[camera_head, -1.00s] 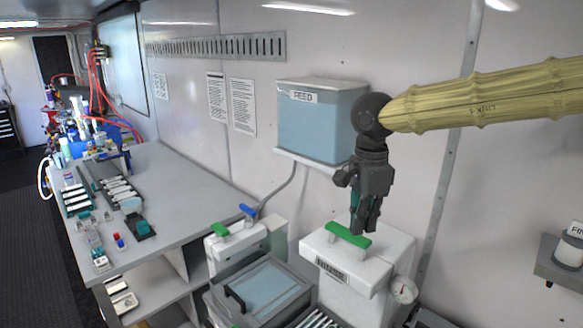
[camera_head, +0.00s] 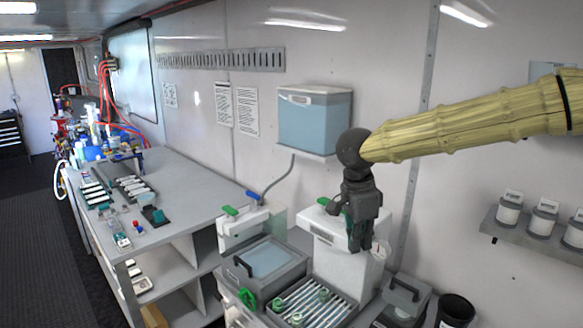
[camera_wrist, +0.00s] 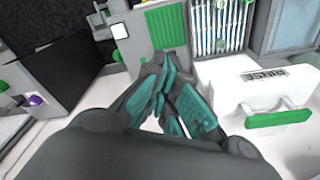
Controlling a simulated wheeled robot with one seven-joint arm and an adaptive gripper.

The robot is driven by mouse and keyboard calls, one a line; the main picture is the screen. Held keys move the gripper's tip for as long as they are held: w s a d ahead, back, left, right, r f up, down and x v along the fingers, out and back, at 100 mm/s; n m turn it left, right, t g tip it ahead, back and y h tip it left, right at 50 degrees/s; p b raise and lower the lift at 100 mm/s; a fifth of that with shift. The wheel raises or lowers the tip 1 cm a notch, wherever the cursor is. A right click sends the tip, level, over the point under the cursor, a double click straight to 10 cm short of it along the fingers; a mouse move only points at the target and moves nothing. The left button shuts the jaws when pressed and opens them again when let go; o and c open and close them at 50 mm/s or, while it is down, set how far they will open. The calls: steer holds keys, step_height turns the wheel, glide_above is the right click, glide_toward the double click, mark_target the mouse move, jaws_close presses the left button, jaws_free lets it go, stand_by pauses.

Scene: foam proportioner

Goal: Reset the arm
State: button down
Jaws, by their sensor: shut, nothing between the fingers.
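A blue-filled feed tank (camera_head: 315,122) sits on a wall shelf. A grey lidded bin (camera_head: 262,265) and a roller tray (camera_head: 310,302) stand below. A bench (camera_head: 190,205) is at left. Several white jars (camera_head: 543,217) stand on the right wall shelf (camera_head: 520,240).

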steer(key=s+d+f+n+t+h, duration=0.1)
steer(key=d+f+h, duration=0.15)
steer(key=f, duration=0.85)
steer(key=d+f+n+t+h, duration=0.1)
steer(key=d+f+n, duration=0.15)
steer(key=f, duration=0.85)
steer(key=s+d+f+n+t, duration=0.15)
steer(key=s+f, duration=0.25)
steer(key=f, duration=0.4)
steer(key=s+d+f+n+t, duration=0.1)
steer(key=s+f+n, duration=0.2)
steer(key=s+f, duration=0.35)
steer(key=s+f+n+g+y, duration=0.2)
steer(key=s+f, duration=0.3)
steer(key=s, duration=0.5)
steer(key=s+f+n+g+y, duration=0.15)
steer(key=s+f, duration=0.25)
steer(key=s, duration=0.5)
steer(key=s+f+n+g+y, duration=0.1)
steer(key=s+f+n, duration=0.3)
steer(key=s, duration=0.6)
step_height(320, 180, down, 16)
steer(key=b, duration=1.5)
steer(key=shift+w+a+m, duration=0.25)
steer(key=shift+m, duration=0.2)
